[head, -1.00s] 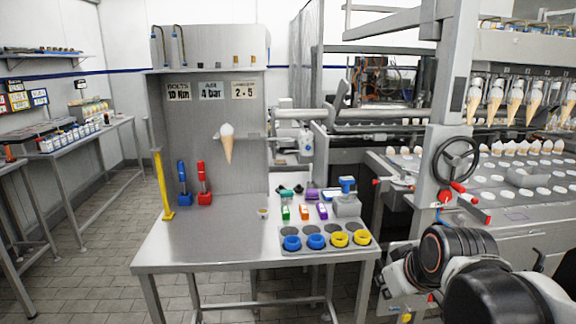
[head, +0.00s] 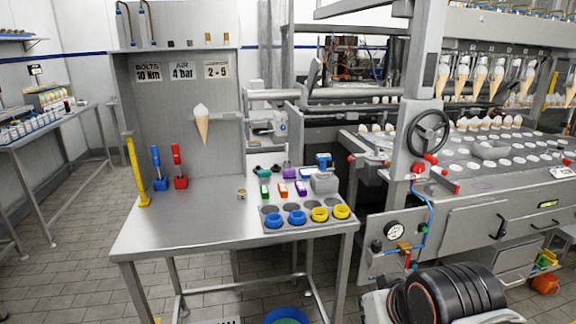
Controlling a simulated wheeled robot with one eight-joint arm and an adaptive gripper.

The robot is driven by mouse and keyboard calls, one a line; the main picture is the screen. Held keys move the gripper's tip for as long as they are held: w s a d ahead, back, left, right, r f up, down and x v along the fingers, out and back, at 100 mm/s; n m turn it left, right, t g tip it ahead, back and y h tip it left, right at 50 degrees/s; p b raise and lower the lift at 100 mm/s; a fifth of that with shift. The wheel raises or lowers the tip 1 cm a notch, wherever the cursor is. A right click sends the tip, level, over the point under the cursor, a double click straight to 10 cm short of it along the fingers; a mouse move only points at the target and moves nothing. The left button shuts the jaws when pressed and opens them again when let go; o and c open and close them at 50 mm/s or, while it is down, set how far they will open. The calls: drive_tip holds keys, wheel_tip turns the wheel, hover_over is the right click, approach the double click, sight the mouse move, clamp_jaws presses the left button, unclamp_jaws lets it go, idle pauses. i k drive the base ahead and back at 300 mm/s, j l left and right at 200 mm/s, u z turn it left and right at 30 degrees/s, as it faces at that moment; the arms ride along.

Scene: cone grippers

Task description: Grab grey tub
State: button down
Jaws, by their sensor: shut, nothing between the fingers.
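A small grey tub (head: 490,150) sits on the machine's deck at the right, among rows of white round shapes. A second grey box-like container (head: 324,183) stands at the back right of the steel bench, with a blue tool at its top. I cannot tell from the picture which of the two is the grey tub. My arm shows only as dark rounded links at the bottom right. My gripper is out of view.
The steel bench (head: 185,232) carries a holder with blue and yellow rings (head: 319,214), plus red and blue tools. The machine has a black handwheel (head: 428,134) in front. A blue bin (head: 286,316) is low at the bottom. Floor is clear left of the bench.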

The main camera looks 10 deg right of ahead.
sight(499, 150)
drive_tip(key=i+l+z, duration=0.15)
drive_tip(key=i+l, duration=0.3)
drive_tip(key=i+l+z, duration=0.2)
drive_tip(key=i+l, duration=0.15)
drive_tip(key=i, duration=0.2)
